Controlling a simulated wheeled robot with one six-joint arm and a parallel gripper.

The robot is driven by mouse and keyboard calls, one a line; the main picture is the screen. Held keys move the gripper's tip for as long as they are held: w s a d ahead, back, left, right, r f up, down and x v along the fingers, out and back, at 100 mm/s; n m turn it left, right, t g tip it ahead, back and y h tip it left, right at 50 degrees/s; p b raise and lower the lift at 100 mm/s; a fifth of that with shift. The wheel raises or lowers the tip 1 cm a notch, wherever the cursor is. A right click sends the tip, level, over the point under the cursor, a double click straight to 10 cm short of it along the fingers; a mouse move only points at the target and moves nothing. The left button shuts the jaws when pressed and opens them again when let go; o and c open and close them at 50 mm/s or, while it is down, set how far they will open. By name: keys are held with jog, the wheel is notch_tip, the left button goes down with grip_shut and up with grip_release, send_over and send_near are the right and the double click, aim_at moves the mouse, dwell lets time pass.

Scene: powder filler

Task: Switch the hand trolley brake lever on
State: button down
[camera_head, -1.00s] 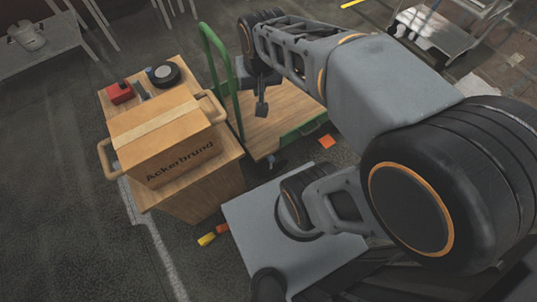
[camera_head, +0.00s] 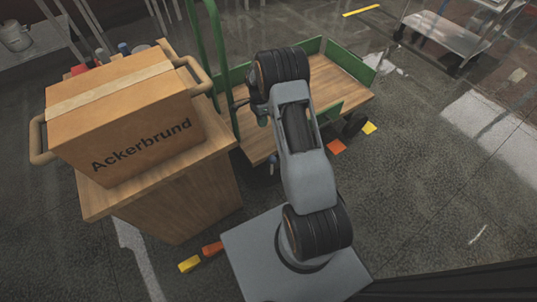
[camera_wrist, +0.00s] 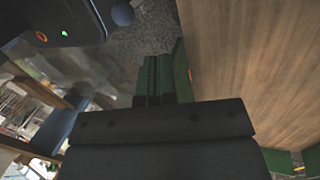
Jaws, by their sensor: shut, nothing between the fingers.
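The hand trolley (camera_head: 345,88) has a wooden deck and green side rails, and stands at upper centre in the head view. Its deck (camera_wrist: 250,70) fills the right of the wrist view. A small lever with a bluish tip (camera_head: 272,163) shows low at the trolley's near edge. A rounded blue-grey knob (camera_wrist: 122,14) shows at the top of the wrist view; I cannot tell surely that it is the same lever. My gripper (camera_wrist: 160,80) is shut and empty, pointing down past the deck edge. In the head view my arm partly hides it.
A wooden cabinet (camera_head: 190,205) bearing a cardboard box (camera_head: 130,120) stands close on the left of my arm. The trolley's green upright handle (camera_head: 217,60) rises beside my wrist. A grey metal cart (camera_head: 455,40) stands at the far right.

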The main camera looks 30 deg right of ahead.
aim_at(272, 160)
jog(key=shift+f, duration=0.25)
jog(key=s+f+b, duration=0.4)
jog(key=s+f, duration=0.2)
jog(key=f, duration=0.4)
jog(key=shift+s+a, duration=0.35)
jog(key=shift+s, duration=0.05)
jog(key=shift+s, duration=0.1)
